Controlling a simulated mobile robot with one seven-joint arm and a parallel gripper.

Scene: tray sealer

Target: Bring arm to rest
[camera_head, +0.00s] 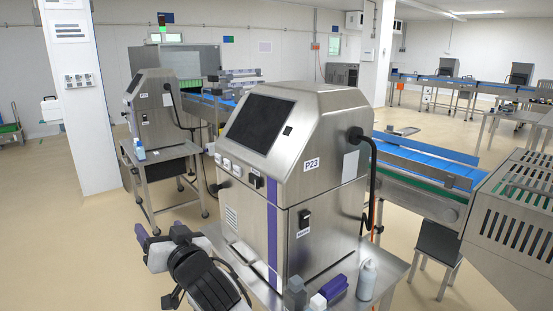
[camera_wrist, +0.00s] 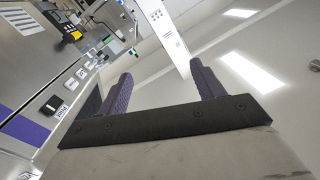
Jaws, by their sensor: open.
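My gripper (camera_head: 160,236) shows at the lower left of the head view, in front of the steel sealer machine and to its left. Its two purple, ribbed fingers stand apart with nothing between them; they also show in the wrist view (camera_wrist: 160,88). The gripper is open and apart from the machine. The machine (camera_head: 330,190), labelled P23, has a dark screen (camera_head: 260,123) and a purple stripe. In the wrist view the machine's front (camera_wrist: 40,70) fills the left side, tilted.
The machine stands on a steel table (camera_head: 392,272) with a white bottle (camera_head: 366,280) and a purple block (camera_head: 333,287) at its front right. A conveyor (camera_head: 425,160) runs to the right. A white pillar (camera_head: 85,120) stands behind at left. Floor (camera_head: 50,230) at the left is clear.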

